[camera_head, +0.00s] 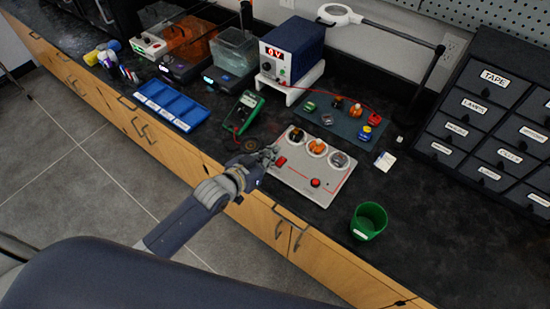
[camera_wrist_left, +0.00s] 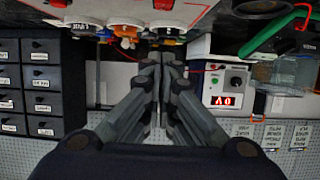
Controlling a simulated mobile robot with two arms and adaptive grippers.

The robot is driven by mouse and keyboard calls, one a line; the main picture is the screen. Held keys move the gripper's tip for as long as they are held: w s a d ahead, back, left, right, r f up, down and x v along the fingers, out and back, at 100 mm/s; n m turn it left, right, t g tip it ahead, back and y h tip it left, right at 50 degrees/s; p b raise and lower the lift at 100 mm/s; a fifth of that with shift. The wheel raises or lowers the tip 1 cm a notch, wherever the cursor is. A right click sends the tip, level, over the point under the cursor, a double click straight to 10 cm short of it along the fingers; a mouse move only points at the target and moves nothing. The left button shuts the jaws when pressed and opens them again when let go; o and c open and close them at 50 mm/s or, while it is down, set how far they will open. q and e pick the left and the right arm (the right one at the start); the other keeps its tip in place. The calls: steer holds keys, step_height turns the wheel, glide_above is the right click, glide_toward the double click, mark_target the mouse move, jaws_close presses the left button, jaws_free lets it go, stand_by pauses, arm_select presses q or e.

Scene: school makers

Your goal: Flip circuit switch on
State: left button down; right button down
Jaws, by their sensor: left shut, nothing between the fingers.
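My left gripper (camera_head: 268,155) is shut and empty, just left of the red switch and close to the board's left edge. Whether it touches the switch cannot be told. In the left wrist view the gripper (camera_wrist_left: 160,62) has its fingers together, and part of the board (camera_wrist_left: 120,10) shows at the top. My right gripper is not in view.
The power supply (camera_head: 290,52) reading "0V" stands on a white stand behind. A green multimeter (camera_head: 243,113) and blue tray (camera_head: 170,104) lie to the left. A green cup (camera_head: 368,220) stands right of the board. Black labelled drawers (camera_head: 490,120) stand at right.

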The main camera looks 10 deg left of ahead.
mark_target(274, 170)
arm_select(q)
steer(key=x, duration=0.2)
steer(key=shift+w+d, duration=0.15)
steer(key=shift+w, duration=0.2)
steer(key=f, duration=0.2)
steer(key=shift+s+f+p, duration=0.2)
steer(key=shift+f+p, duration=0.1)
steer(key=shift+s+f, duration=0.1)
steer(key=shift+f, duration=0.7)
steer(key=shift+s+a+f+b, duration=0.2)
steer(key=shift+f+b, duration=0.1)
steer(key=shift+f, duration=0.45)
steer(key=shift+r, duration=0.3)
steer(key=shift+r+p, duration=0.1)
steer(key=shift+p, duration=0.2)
steer(key=shift+r+p, duration=0.7)
